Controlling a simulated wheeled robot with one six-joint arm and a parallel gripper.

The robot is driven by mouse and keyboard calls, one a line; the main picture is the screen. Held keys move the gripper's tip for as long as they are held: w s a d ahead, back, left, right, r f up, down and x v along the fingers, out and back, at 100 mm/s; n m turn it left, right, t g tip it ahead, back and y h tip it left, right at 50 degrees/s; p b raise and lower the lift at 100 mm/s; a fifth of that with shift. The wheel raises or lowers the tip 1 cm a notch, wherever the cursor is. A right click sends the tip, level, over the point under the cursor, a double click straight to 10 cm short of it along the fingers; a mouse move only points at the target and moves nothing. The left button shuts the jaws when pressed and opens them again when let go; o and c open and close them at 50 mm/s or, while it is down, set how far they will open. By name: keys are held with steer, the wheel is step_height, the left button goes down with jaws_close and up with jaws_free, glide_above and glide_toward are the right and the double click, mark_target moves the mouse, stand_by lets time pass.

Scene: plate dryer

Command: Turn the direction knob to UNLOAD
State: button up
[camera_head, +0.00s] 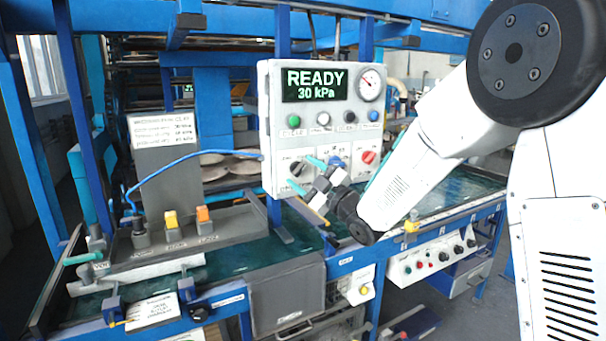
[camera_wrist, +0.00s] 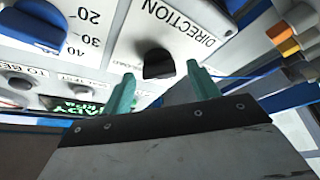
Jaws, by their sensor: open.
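The direction knob (camera_wrist: 157,65) is black, on a white face with the word DIRECTION beside it, in the wrist view. It also shows on the control panel in the head view (camera_head: 297,168), at the left of the lower row. My gripper (camera_wrist: 162,86) is open, its two teal fingers apart with the knob between and just beyond their tips. In the head view my gripper (camera_head: 302,173) is right at the panel's lower left. I cannot tell whether a finger touches the knob. The knob's pointer direction and its UNLOAD label cannot be read.
The panel's display (camera_head: 315,85) reads READY 30 kPa, with a gauge (camera_head: 371,84) beside it. A red knob (camera_head: 369,157) and a blue knob (camera_wrist: 34,22) share the panel. A blue cable (camera_head: 190,158) runs at the left.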

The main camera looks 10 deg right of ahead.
steer(key=v, duration=0.7)
steer(key=w+d+f+m+g+h, duration=0.1)
steer(key=d+f+m+g+h, duration=0.35)
steer(key=f, duration=0.45)
steer(key=s+d+f+m+g+h, duration=0.55)
steer(key=s+d+h, duration=0.2)
steer(key=s, duration=0.25)
steer(key=s+a+r+m+g, duration=0.1)
steer(key=s+r+m+g, duration=0.2)
steer(key=s, duration=1.2)
steer(key=s+a+r+m+g, duration=0.1)
steer(key=s+r+m+g, duration=0.2)
steer(key=s, duration=1.2)
step_height(320, 180, up, 4)
steer(key=shift+s+f, duration=0.2)
